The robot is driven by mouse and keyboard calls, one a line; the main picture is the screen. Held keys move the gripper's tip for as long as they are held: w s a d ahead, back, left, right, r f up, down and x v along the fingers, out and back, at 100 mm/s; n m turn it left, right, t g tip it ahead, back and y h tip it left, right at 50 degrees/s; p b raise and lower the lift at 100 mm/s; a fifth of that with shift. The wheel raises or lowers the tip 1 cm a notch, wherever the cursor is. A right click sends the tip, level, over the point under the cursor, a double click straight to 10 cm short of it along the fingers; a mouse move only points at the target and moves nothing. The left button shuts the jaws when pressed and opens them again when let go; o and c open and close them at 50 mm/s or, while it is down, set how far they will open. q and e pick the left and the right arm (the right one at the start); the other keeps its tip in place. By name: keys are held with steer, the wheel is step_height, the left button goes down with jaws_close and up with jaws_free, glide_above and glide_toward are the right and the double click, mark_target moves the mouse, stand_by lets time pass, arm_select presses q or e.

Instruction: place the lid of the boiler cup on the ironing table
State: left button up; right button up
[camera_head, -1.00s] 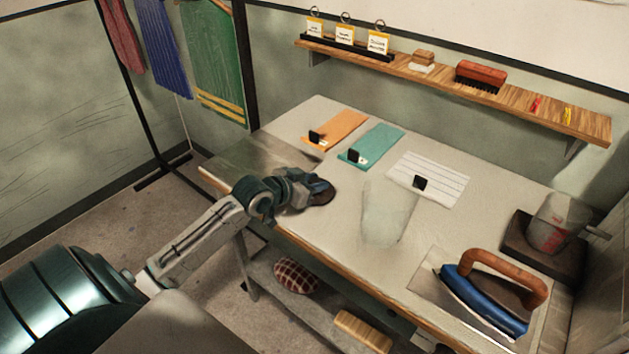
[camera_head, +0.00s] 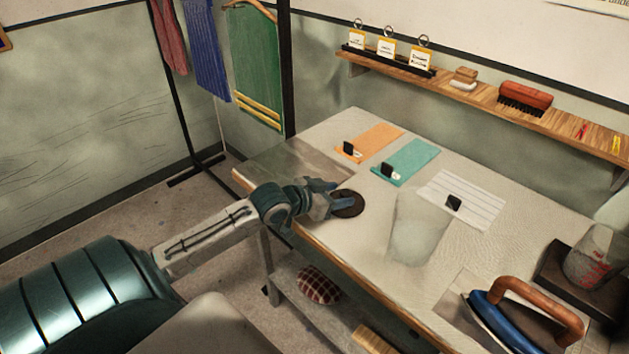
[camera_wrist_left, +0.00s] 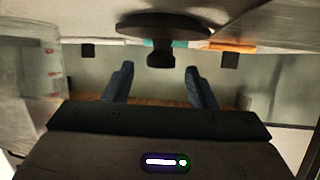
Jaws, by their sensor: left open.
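The dark round lid (camera_head: 350,207) lies flat on the pale top of the ironing table (camera_head: 330,232), near its front left edge. In the left wrist view, which looks upside down, the lid (camera_wrist_left: 165,22) shows its dark knob (camera_wrist_left: 160,55) on the side away from the tabletop. My left gripper (camera_head: 338,195) is at the lid's left side, low over the table. Its two fingers (camera_wrist_left: 160,78) are open and empty, with the knob lined up between them just past the tips. A clear cup with red marks (camera_head: 592,258) stands on a dark block at the right. My right gripper is not in view.
A frosted translucent vessel (camera_head: 417,228) stands right of the lid. Orange (camera_head: 370,142), teal (camera_head: 412,160) and striped white (camera_head: 475,197) pieces with small black clips lie behind. An iron (camera_head: 520,315) sits at the front right. A shelf (camera_head: 470,95) runs along the wall.

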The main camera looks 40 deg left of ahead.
arm_select(q)
steer(key=p+v, duration=0.3)
steer(key=v, duration=0.4)
steer(key=shift+a+r, duration=0.1)
steer(key=shift+r, duration=0.05)
steer(key=shift+s+a+r+p, duration=0.1)
steer(key=shift+s+r+p, duration=0.1)
steer(key=shift+s+p, duration=0.5)
stand_by(0.5)
